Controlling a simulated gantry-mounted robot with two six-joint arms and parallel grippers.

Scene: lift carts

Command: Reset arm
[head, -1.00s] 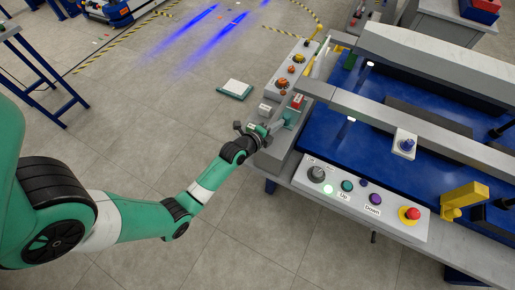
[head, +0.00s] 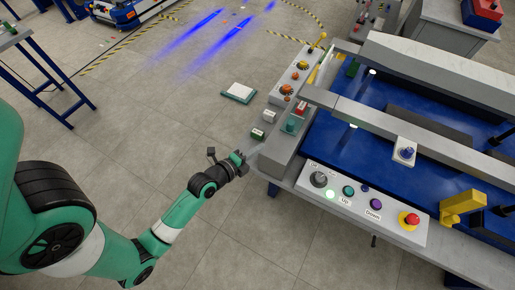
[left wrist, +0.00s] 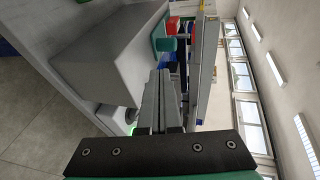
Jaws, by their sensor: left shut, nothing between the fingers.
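My left gripper (head: 243,160) is shut and empty in the head view. It hangs over the floor just left of the lift cart's grey frame (head: 275,160), apart from the small buttons there. In the left wrist view its fingers (left wrist: 165,105) are together with nothing between them. My right gripper is in neither view.
The lift cart's blue bed (head: 400,150) fills the right side. Its front control panel (head: 365,205) carries a knob, Up and Down buttons and a red stop button (head: 409,219). A small teal-and-white box (head: 239,92) lies on the floor. A blue trestle (head: 40,70) stands left. Open floor lies between.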

